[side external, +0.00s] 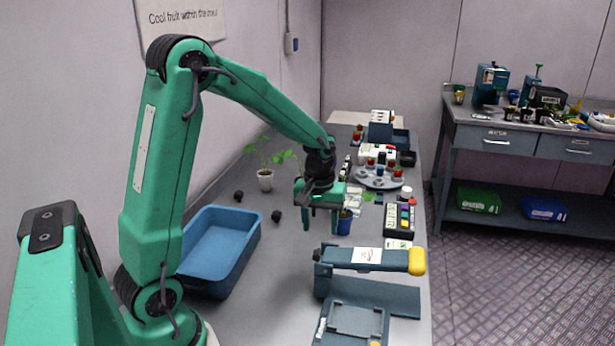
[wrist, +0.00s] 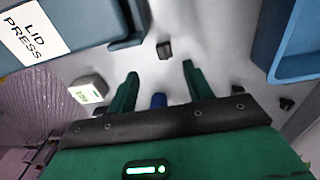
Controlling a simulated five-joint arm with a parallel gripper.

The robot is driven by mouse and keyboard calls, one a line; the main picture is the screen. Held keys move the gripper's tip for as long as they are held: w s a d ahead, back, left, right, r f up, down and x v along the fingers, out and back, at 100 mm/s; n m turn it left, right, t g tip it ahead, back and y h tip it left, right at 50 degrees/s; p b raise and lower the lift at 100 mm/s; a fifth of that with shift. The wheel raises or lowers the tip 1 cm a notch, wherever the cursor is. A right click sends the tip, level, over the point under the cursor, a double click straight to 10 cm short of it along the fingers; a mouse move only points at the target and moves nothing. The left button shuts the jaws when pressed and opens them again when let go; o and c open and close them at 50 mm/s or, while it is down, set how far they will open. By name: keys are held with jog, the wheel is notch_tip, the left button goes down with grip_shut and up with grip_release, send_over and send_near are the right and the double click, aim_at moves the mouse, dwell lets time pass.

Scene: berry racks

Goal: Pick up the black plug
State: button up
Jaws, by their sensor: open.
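Small dark pieces lie loose on the grey bench, and I cannot tell for sure which is the black plug. In the wrist view, a dark blocky piece (wrist: 164,49) lies just beyond my fingertips, roughly centred between them. Two more black pieces lie near the blue tray; in the side view one (side external: 238,195) is beyond its far end and the other (side external: 276,215) is by its right side. My gripper (side external: 321,225) is open and points down over the bench, with no piece held. In the wrist view its fingers (wrist: 159,70) are spread apart.
The blue tray (side external: 256,240) stands left of my gripper. The lid press (side external: 366,257) stands nearer the camera, on the right. A blue pot (side external: 344,226) is close beside my gripper. Potted seedlings (side external: 265,180) and a round grey plate (side external: 362,177) are farther back.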

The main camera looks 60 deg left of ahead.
aim_at(319, 252)
jog(key=shift+w+a+f+n, duration=0.2)
jog(key=shift+a+f+n, duration=0.1)
jog(key=shift+f, duration=0.35)
jog(key=shift+w+a+f+n, duration=0.2)
jog(key=shift+a+f, duration=0.1)
jog(key=shift+f, duration=0.35)
jog(key=shift+s+f, duration=0.2)
jog(key=shift+f, duration=3.7)
jog(key=shift+c, duration=0.2)
jog(key=c, duration=1)
